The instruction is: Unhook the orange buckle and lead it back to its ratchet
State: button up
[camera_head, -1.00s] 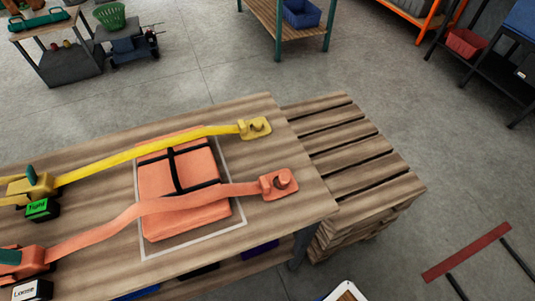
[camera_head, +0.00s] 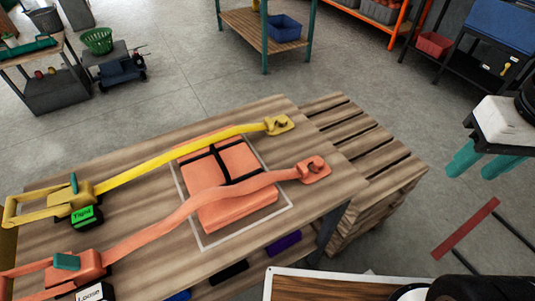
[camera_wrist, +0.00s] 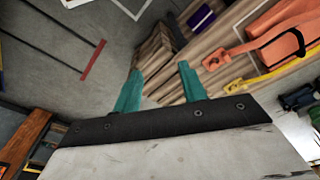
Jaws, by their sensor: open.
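The orange buckle (camera_head: 314,169) sits at the right end of the orange strap (camera_head: 190,206), at the anchor near the table's right edge. The strap runs left over an orange bundle (camera_head: 235,209) to the orange ratchet (camera_head: 80,266), beside a display box marked "Loose" (camera_head: 93,292). A yellow strap (camera_head: 170,157) runs from its ratchet (camera_head: 82,200), by a green "Tight" display, to the yellow buckle (camera_head: 278,125). My gripper (camera_head: 468,162) is open and empty, in the air right of the table. In the wrist view its teal fingers (camera_wrist: 158,88) are apart; the orange buckle (camera_wrist: 216,60) lies beyond them.
The wooden table (camera_head: 150,138) has a white outline around the bundle. A pallet stack (camera_head: 385,165) stands against its right side. A red bar (camera_head: 465,228) lies on the floor at right. Shelves and a cart (camera_head: 125,72) stand farther back.

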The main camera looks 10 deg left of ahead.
jog(key=w+a+f+n, duration=0.2)
jog(key=w+a+f, duration=0.15)
jog(key=w, duration=0.35)
jog(key=n+g, duration=0.1)
jog(key=n, duration=0.4)
send_over(303, 167)
notch_tip(303, 167, down, 17)
jog(key=shift+r, duration=0.15)
jog(key=shift+f, duration=3.9)
grip_shut()
jog(key=shift+w+d, duration=0.3)
jog(key=shift+d, duration=0.05)
jog(key=shift+r, duration=0.25)
